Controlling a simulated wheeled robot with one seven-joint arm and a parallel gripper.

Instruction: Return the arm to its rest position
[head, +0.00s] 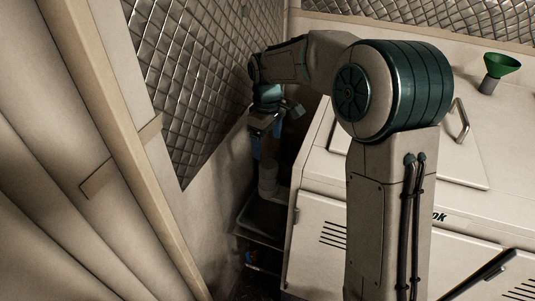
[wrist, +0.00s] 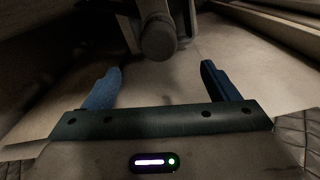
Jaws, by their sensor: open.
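My arm reaches forward and to the left in the head view, into the narrow gap between the quilted metal wall and the white cabinet. My gripper (head: 255,147) points down there, seen small and dark. In the wrist view my gripper (wrist: 160,87) shows two blue fingers wide apart with nothing between them. A pale surface lies beyond the fingers. A dark rounded knob-like part (wrist: 158,38) is ahead of the fingers, and I cannot tell whether it is close to them.
The white cabinet (head: 318,225) with vents and a handle stands close on the right. A green funnel (head: 501,66) sits on its top. The quilted wall (head: 195,70) is close on the left. A dark tray (head: 262,219) and a pale cylinder (head: 267,178) are low in the gap.

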